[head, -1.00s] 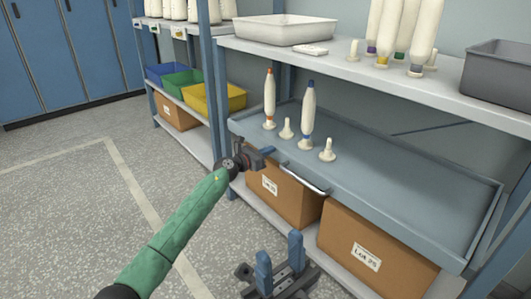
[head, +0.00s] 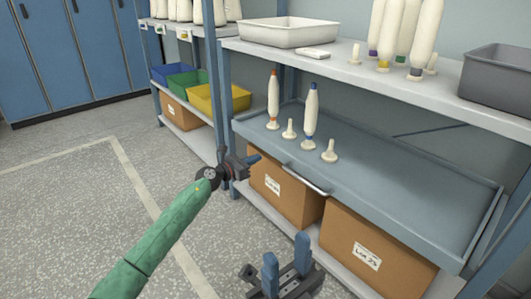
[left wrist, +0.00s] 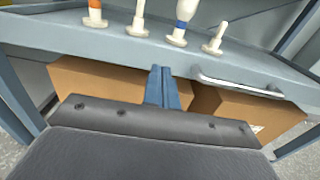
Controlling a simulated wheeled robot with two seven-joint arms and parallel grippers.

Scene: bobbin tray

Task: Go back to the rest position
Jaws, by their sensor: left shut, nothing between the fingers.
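My left gripper (head: 256,158) is shut and empty, in front of the left front edge of the blue-grey tray (head: 420,200). In the left wrist view its blue fingers (left wrist: 163,80) are together, just before the tray's front wall. On the tray stand an orange-marked bobbin (head: 273,98) and a blue-marked bobbin (head: 311,115), both upright on pegs. A bare peg (head: 289,131) stands between them, and another bare peg (head: 330,153) stands to the right. My right gripper (head: 287,262) is at the bottom of the head view, its two fingers apart with nothing visible between them.
A metal handle (head: 306,180) is on the tray's front. Cardboard boxes (head: 370,250) stand on the shelf below. The upper shelf holds a white bin (head: 288,32), several bobbins and a grey bin (head: 500,72). The floor (head: 60,220) at the left is open.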

